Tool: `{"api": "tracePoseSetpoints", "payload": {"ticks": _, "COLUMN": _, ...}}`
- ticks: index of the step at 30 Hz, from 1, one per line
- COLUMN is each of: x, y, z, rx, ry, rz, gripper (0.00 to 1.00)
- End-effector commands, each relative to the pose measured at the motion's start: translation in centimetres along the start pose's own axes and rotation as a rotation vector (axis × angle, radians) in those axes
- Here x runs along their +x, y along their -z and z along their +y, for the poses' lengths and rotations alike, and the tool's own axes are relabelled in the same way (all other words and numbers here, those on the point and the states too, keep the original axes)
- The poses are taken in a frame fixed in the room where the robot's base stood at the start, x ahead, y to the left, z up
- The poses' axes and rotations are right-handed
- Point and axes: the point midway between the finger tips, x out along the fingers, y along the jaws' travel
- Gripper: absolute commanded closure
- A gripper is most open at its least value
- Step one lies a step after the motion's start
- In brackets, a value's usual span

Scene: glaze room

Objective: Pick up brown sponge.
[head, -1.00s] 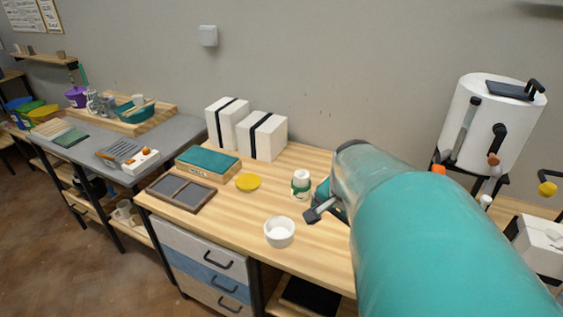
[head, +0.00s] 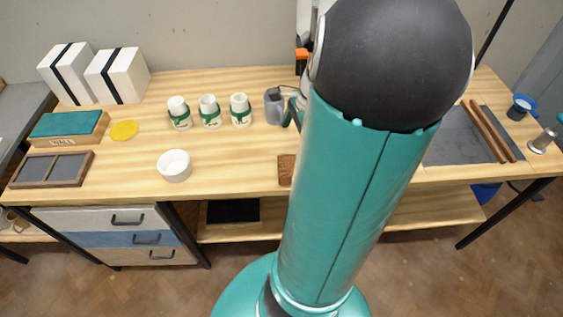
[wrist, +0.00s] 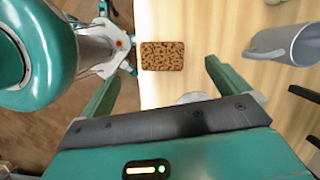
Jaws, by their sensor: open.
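The brown sponge (wrist: 162,56) is a small speckled rectangular block. In the wrist view it lies flat on the wooden table close to its edge, ahead of my gripper (wrist: 162,73). My gripper's two teal fingers are spread wide and empty, with the sponge showing in line with the gap between them, apart from both. In the head view the sponge (head: 285,171) is at the table's front edge, its right side hidden behind my arm. My gripper is mostly hidden there too.
A grey metal mug (wrist: 285,43) stands right of the sponge in the wrist view. In the head view, a white bowl (head: 174,166), several green-labelled jars (head: 210,112) and a yellow disc (head: 124,130) stand to the left. The table between bowl and sponge is clear.

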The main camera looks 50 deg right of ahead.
Motion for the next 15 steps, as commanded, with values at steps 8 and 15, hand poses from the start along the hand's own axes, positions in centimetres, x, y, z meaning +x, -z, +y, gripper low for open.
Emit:
{"api": "tracePoseSetpoints", "payload": {"ticks": 8, "x": -0.6, "y": 3.6, "z": 0.7, "rx": 0.203, "ry": 0.032, "rz": -0.095, "gripper": 0.00}}
{"api": "tracePoseSetpoints", "payload": {"ticks": 15, "x": 2.1, "y": 3.4, "z": 0.7, "rx": 0.210, "ry": 0.031, "rz": -0.104, "gripper": 0.00}}
